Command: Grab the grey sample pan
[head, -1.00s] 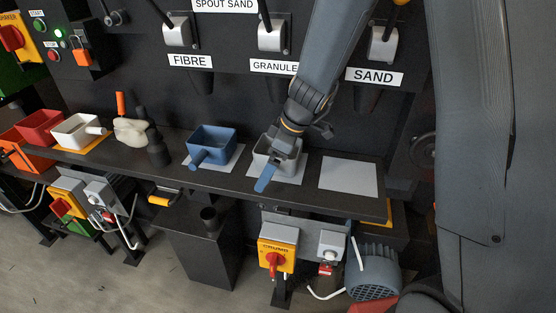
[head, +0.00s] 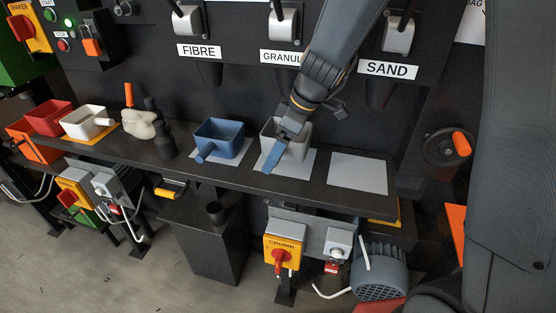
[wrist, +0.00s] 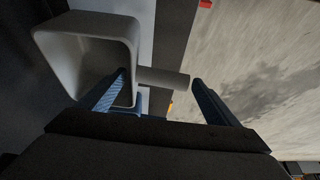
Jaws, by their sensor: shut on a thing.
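The grey sample pan (head: 299,136) is over a pale sheet (head: 302,166) on the dark shelf, under the middle spout, and looks slightly raised. In the wrist view the pan (wrist: 92,28) fills the upper left, its open top towards me and its short grey handle (wrist: 165,78) pointing right. My gripper (head: 278,152) is shut on the pan. In the wrist view one blue finger of my gripper (wrist: 160,78) reaches inside the pan by its handle-side wall and the other is at the handle's free end. Contact at the tips is hard to see.
A blue pan (head: 222,133) stands just left on its own sheet. A bare sheet (head: 358,174) lies to the right. White (head: 84,119) and red (head: 50,115) pans and dark bottles stand further left. The spout panel is close behind; a wheel with an orange handle (head: 461,144) is at right.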

